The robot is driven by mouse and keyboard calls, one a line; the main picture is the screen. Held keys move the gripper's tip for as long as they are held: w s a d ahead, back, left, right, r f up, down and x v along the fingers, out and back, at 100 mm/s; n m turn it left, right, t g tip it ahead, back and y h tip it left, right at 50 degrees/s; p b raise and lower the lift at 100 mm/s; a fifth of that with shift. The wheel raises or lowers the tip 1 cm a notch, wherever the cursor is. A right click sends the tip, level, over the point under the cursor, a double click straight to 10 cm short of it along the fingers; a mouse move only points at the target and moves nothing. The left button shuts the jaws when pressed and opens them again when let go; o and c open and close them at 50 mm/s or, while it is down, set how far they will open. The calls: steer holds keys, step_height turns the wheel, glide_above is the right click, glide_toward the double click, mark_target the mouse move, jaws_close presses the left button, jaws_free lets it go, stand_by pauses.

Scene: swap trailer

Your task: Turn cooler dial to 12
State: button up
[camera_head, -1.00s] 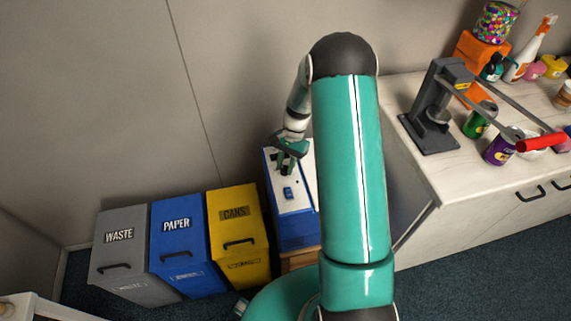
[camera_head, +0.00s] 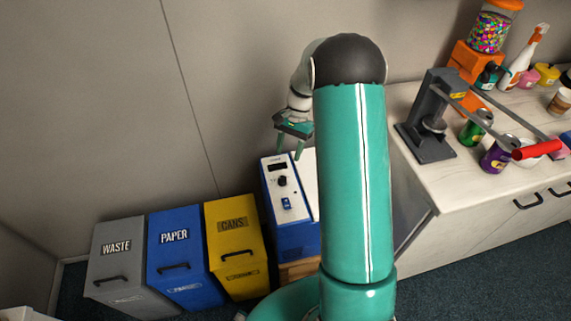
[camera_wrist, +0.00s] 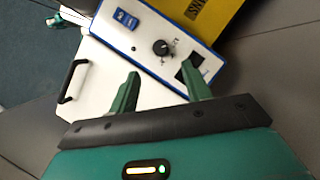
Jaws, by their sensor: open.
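The cooler (camera_head: 290,240) is a blue and white box with a white control panel on its sloping top. Its black dial (camera_head: 282,181) sits below a dark display (camera_head: 277,166) and above a blue switch (camera_head: 287,203). In the wrist view the dial (camera_wrist: 161,47) has a pale pointer mark, but the numbers around it are too small to read. The display (camera_wrist: 189,72) shows dark. My gripper (camera_head: 290,149) is open and empty, above the panel's far end. In the wrist view its two green fingers (camera_wrist: 165,87) are apart from the dial.
Grey waste, blue paper and yellow cans bins (camera_head: 231,240) stand left of the cooler. A white counter (camera_head: 470,195) at right holds a grey can press (camera_head: 428,125), cans and bottles. The wall is close behind the cooler.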

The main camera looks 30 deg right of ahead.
steer(key=shift+v, duration=2)
steer(key=s+a+r+n+t+h, duration=0.1)
steer(key=s+a+r+n+t, duration=0.15)
steer(key=s+a+r, duration=0.4)
steer(key=s+a+r+n+t+h, duration=0.1)
steer(key=s+a+r+n, duration=0.15)
steer(key=r, duration=0.75)
steer(key=s+a+r+n+t, duration=0.2)
steer(key=s+a+n, duration=0.1)
steer(key=s, duration=0.5)
steer(key=s+a+r+n+t+h, duration=0.1)
steer(key=s+a+r+n+t, duration=0.1)
steer(key=s, duration=0.6)
steer(key=shift+s+a+r+n+h, duration=0.3)
steer(key=shift+a+r+n, duration=0.3)
steer(key=shift+t, duration=0.25)
